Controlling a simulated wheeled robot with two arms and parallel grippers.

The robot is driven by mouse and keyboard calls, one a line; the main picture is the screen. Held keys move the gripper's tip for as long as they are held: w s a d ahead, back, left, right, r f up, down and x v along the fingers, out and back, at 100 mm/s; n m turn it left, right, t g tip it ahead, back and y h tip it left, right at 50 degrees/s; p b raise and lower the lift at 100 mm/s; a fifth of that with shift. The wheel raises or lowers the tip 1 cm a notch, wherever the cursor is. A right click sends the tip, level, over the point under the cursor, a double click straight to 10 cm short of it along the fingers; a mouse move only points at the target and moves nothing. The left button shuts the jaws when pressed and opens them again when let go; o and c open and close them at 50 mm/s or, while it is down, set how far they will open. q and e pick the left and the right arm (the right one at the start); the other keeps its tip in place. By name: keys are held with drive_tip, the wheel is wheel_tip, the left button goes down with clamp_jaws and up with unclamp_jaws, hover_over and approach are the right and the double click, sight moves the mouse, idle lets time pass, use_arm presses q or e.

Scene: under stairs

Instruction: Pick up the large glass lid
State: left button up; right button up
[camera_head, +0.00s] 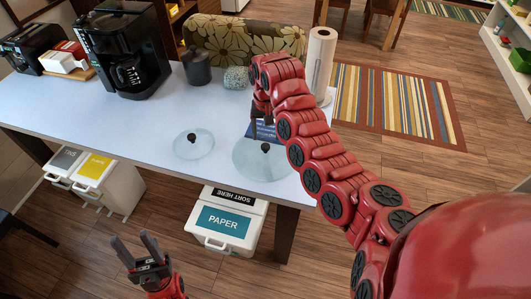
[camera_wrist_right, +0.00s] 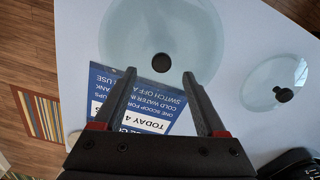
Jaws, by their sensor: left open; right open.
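The large glass lid (camera_head: 250,168) is a clear disc with a black knob, lying flat near the table's front right edge. In the right wrist view the large glass lid (camera_wrist_right: 205,35) lies ahead, its knob just beyond my right gripper (camera_wrist_right: 159,74). My right gripper is open and empty above the table. In the head view my right gripper (camera_head: 262,115) points down beside the lid, at its far side. A smaller glass lid (camera_head: 184,152) with a black knob lies to the left. My left gripper (camera_head: 137,254) is open and empty, low in front of the table.
A blue printed sign (camera_wrist_right: 140,105) shows between my right fingers, beside the large lid. A paper towel roll (camera_head: 320,60), a dark canister (camera_head: 196,67), a speckled pot (camera_head: 236,78) and a coffee maker (camera_head: 120,45) stand further back. Bins (camera_head: 228,225) stand below the table (camera_head: 130,122).

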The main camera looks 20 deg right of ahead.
sight(266, 145)
wheel_tip(266, 145, down, 4)
drive_tip(key=p, duration=0.2)
drive_tip(key=shift+a+p, duration=0.15)
drive_tip(key=shift+p, duration=0.2)
drive_tip(key=shift+f, duration=0.45)
clamp_jaws()
idle(0.6)
